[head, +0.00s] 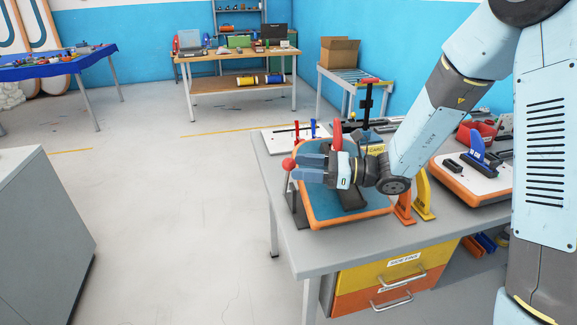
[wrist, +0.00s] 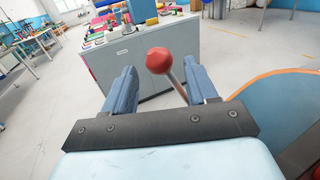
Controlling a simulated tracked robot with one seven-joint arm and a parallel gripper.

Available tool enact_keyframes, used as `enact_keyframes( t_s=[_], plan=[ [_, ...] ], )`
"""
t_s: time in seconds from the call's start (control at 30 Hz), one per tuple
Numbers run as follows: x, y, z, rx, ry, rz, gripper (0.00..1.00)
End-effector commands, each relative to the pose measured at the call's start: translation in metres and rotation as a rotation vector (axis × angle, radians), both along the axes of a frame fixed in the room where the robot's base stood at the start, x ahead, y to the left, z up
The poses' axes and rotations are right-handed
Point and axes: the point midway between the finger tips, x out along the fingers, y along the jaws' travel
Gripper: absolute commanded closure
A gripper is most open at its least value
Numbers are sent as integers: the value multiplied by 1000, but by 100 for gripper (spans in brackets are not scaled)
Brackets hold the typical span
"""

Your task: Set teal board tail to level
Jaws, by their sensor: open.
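The teal board (head: 318,208) with an orange rim lies on the grey workbench under my gripper. Its edge also shows at the right of the wrist view (wrist: 280,95). A lever with a red ball knob (head: 289,164) stands at the board's left side. In the wrist view the red knob (wrist: 160,61) on its thin rod lies between my fingers, tilted up to the left. My gripper (head: 307,164) is open, with its fingers on either side of the rod. I cannot tell whether either finger touches it. My arm hides part of the board.
Orange and yellow fins (head: 413,198) stand right of the board. Another white board (head: 470,182) with a blue fin lies farther right. A small white panel (head: 290,138) with red and blue handles is behind. The floor at left is clear beyond a grey cabinet (head: 40,235).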

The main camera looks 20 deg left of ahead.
Motion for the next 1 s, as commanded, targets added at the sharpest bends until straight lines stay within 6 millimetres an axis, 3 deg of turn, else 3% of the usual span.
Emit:
enact_keyframes(
  t_s=[0.1,0.3,0.67,1.0],
  plan=[
    [-4,18,0,0,1,3,43],
    [-6,36,0,0,0,1,43],
    [-6,40,0,0,0,0,43],
    [-6,40,0,0,0,0,73]
  ],
)
